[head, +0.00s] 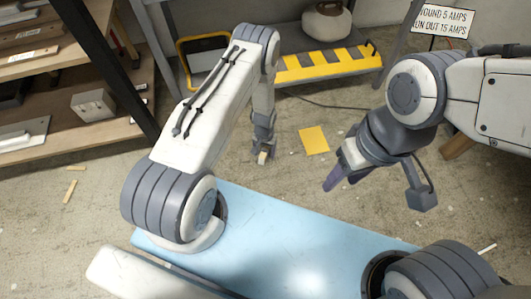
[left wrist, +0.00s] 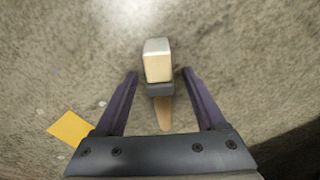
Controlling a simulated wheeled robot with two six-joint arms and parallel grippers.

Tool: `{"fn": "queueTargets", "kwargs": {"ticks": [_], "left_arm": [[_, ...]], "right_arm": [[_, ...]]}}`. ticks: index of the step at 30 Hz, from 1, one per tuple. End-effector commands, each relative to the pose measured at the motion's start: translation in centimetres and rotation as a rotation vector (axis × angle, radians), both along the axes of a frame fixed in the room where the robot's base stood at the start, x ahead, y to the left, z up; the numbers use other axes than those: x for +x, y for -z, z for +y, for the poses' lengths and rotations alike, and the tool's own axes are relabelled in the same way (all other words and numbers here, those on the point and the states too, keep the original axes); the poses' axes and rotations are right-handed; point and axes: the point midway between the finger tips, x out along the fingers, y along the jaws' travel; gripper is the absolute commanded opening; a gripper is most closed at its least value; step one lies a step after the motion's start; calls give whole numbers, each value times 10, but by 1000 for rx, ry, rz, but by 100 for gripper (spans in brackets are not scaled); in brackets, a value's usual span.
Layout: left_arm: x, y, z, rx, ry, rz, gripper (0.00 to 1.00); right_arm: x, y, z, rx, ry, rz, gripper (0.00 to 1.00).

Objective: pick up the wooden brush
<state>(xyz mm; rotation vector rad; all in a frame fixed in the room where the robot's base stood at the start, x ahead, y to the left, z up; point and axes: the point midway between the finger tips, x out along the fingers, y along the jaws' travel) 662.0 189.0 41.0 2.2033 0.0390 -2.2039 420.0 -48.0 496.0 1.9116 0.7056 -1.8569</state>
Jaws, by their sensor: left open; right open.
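The wooden brush (left wrist: 158,68) is in the middle of the left wrist view. It has a pale block-like end, a dark band and a tan wooden handle that runs down between my fingers. My left gripper (left wrist: 160,75) is open, one finger on each side of the brush, with gaps visible on both sides. In the head view, my left gripper (head: 263,148) hangs low near the floor, and a small tan part of the brush (head: 263,157) shows at its tip. My right gripper (head: 340,180) is open and empty, in the air to the right.
A yellow sheet (head: 314,140) lies on the concrete floor, right of the left gripper. A yellow-and-black striped platform (head: 325,65) stands behind. Wooden shelves (head: 65,110) fill the left side. Small wood scraps (head: 70,190) lie on the floor.

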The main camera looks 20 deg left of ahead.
Motion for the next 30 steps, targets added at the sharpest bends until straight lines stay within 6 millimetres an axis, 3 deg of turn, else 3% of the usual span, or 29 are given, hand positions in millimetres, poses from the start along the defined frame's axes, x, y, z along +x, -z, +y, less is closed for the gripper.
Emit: {"fn": "queueTargets", "kwargs": {"ticks": [2,6,8,20,29,30], "left_arm": [[0,-1,0,0,0,0,72],[0,-1,0,0,0,0,19],[0,-1,0,0,0,0,0],[0,-7,0,0,0,-1,0],[1,-50,0,0,0,-1,0],[-4,-54,-8,0,5,2,0]], "right_arm": [[0,-1,0,0,0,0,50],[0,-1,0,0,0,0,50],[0,-1,0,0,0,0,50],[0,-6,0,0,0,0,50],[0,-38,0,0,0,0,50],[0,-43,0,0,0,0,50]]}}
